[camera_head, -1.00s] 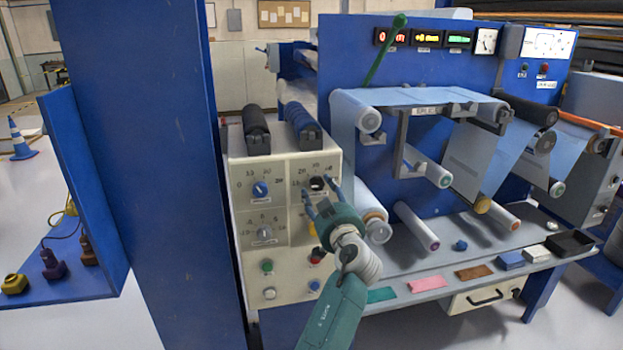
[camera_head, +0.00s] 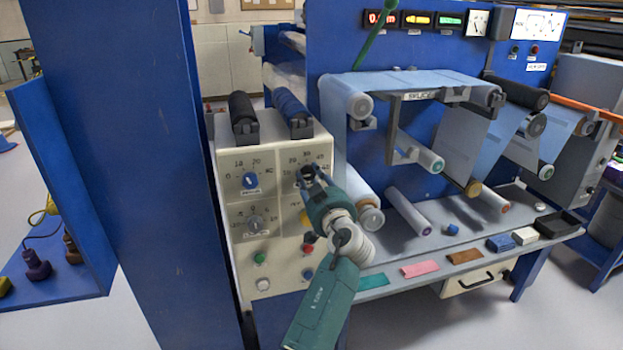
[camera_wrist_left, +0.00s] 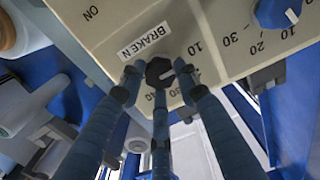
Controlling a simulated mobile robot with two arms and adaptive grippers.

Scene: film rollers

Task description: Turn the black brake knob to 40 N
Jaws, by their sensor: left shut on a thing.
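The black brake knob (camera_wrist_left: 159,72) is on the cream control panel (camera_head: 272,272), beside the "BRAKE N" label (camera_wrist_left: 145,40). The knob also shows in the head view (camera_head: 306,173), partly covered by my gripper. My left gripper (camera_wrist_left: 158,76) has its blue-grey fingers around the knob, shut on it. In the head view the left gripper (camera_head: 311,180) reaches the panel's upper right dial. A light mark shows on the knob's face, but I cannot tell exactly which number it points to. Part of the printed scale is hidden by the fingers.
A blue knob (camera_head: 250,181) and a grey knob (camera_head: 256,223) are left of the brake dial. A green button (camera_head: 259,257) and a red button (camera_head: 308,248) sit below. Rollers with blue film (camera_head: 413,85) are close on the right. A blue column (camera_head: 130,170) stands left.

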